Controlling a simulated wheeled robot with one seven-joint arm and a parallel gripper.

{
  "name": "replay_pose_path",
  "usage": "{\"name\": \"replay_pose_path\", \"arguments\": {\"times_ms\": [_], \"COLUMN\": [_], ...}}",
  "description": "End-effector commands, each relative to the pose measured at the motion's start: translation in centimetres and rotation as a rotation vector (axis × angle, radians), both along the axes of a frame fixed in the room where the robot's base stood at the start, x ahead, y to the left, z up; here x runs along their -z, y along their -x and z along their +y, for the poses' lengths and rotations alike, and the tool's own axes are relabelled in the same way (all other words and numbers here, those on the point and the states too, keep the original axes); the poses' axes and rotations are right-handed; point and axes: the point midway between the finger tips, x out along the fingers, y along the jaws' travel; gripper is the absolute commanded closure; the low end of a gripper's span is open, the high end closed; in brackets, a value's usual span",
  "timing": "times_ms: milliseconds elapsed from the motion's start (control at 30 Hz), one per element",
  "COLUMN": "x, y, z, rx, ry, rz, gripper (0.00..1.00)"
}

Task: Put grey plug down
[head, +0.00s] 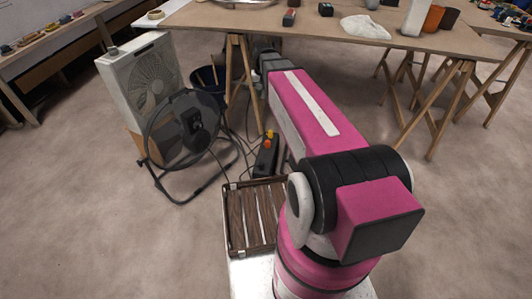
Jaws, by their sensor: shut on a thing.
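I cannot make out the grey plug in the head view. My pink and black arm reaches forward toward the trestle table (350,29), and its dark far end is near the table's front edge. My gripper is not visible; the arm hides what lies beyond and below that end. I cannot see what the jaws hold.
A slatted wooden tray (228,222) sits beside my arm's base. A black floor fan (190,122), a white box fan (148,82) and a dark bucket (208,77) stand left. A black box (265,160) with cables lies ahead. Floor at right is clear.

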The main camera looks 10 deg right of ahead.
Motion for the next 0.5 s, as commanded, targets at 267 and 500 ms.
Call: {"name": "replay_pose_path", "arguments": {"times_ms": [267,500], "x": [9.7,18.1], "y": [-1.1,-0.7], "z": [1.0,1.8], "rx": [0.066,0.125], "ry": [0.000,0.000], "rz": [0.004,0.004], "gripper": [1.00,1.00]}}
